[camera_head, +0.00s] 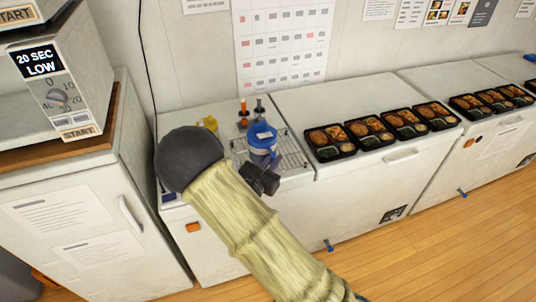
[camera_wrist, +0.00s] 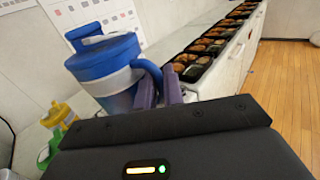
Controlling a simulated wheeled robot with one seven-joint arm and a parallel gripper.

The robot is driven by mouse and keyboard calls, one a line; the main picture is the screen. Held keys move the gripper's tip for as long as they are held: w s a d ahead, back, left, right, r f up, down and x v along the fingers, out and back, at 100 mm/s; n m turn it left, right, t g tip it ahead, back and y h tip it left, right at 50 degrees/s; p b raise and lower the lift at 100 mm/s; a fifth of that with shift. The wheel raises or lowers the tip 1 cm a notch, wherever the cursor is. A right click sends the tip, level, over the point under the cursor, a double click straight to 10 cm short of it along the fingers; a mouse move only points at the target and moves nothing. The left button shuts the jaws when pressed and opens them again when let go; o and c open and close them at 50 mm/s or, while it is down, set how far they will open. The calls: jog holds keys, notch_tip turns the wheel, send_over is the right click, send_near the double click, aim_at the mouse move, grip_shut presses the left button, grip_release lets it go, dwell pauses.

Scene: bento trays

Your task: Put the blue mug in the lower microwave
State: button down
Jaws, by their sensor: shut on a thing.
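The blue mug (camera_head: 262,137) has a blue lid, a pale band and a side handle. It is upright over the wire rack on the white chest; I cannot tell whether it touches the rack. My gripper (camera_head: 268,172) is at its near side. In the wrist view, my gripper's purple fingers (camera_wrist: 160,92) are closed on the handle of the blue mug (camera_wrist: 105,68). The lower microwave (camera_head: 75,85) stands at the far left, its panel reading "20 SEC LOW". Only part of it is in view, and I cannot tell whether its door is open.
The wire rack (camera_head: 292,160) sits beside small bottles (camera_head: 243,112) on the chest. Food trays (camera_head: 333,153) line the chests to the right. The upper microwave (camera_head: 20,14) is partly cut off. A white cabinet (camera_head: 95,220) supports the lower microwave. Open wooden floor (camera_head: 400,260) lies in front.

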jog(key=s+d+f+n+t+y+b, duration=0.1)
jog(key=s+d+f+n+y+b, duration=0.1)
jog(key=f, duration=0.8)
jog(key=s+d+f+n+t+y+b, duration=0.1)
jog(key=d+f+y+b, duration=0.3)
jog(key=f, duration=0.7)
jog(key=s+d+f+n+t+y+b, duration=0.1)
jog(key=s+d+f+n+y+b, duration=0.2)
jog(key=f, duration=0.7)
jog(key=shift+s+d+f+n+y+b, duration=0.2)
jog(key=shift+s+d+n+y+b, duration=0.25)
jog(key=shift+d, duration=0.25)
jog(key=shift+d, duration=0.1)
